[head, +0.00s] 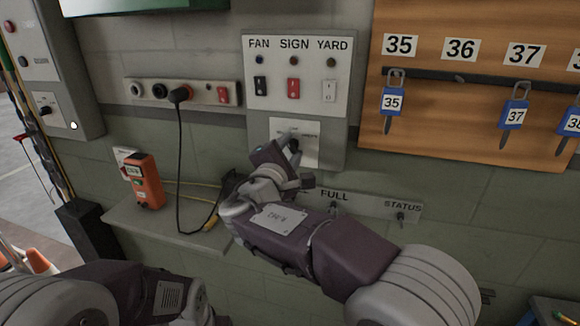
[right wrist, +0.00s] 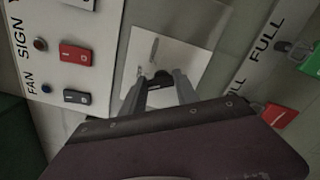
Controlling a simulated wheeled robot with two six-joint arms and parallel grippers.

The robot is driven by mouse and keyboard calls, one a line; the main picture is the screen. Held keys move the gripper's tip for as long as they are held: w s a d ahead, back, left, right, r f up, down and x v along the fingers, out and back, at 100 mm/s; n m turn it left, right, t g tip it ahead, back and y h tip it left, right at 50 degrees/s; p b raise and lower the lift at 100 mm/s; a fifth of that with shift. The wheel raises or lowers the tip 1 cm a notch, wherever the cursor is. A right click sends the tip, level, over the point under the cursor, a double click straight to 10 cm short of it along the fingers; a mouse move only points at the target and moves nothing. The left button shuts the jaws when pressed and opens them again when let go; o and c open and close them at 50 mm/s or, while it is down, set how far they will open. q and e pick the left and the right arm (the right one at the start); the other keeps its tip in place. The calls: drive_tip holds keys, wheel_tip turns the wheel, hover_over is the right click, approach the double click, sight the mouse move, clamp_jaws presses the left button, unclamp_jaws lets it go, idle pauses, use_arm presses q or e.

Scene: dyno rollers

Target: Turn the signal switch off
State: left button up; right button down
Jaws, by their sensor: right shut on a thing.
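A pale switch plate (head: 306,128) is on the wall under the FAN, SIGN, YARD panel (head: 345,100). Its print is too small to read. My right gripper (head: 291,152) is at the plate, shut on a small dark switch lever (right wrist: 160,77) that shows between the fingers in the right wrist view. The lever's exact position is mostly hidden by the fingers. The red SIGN rocker (head: 293,88) is above, apart from the gripper; it also shows in the right wrist view (right wrist: 75,53). My left gripper is outside the view; only its arm shows at lower left.
A FULL and STATUS strip (head: 372,205) is low on the wall, partly behind my right arm. A ledge (head: 170,236) with an orange handheld device (head: 147,182) and cables is left.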

drive_tip(key=m+b, duration=0.1)
drive_tip(key=b, duration=0.1)
drive_tip(key=m+b, duration=0.2)
drive_tip(key=shift+f+b, duration=0.3)
drive_tip(key=shift+f, duration=0.1)
drive_tip(key=shift+d+r+m+b, duration=0.1)
drive_tip(key=shift+r+m+b, duration=0.1)
drive_tip(key=shift+m+b, duration=1.25)
drive_tip(key=c, duration=0.9)
unclamp_jaws()
drive_tip(key=shift+r, duration=0.1)
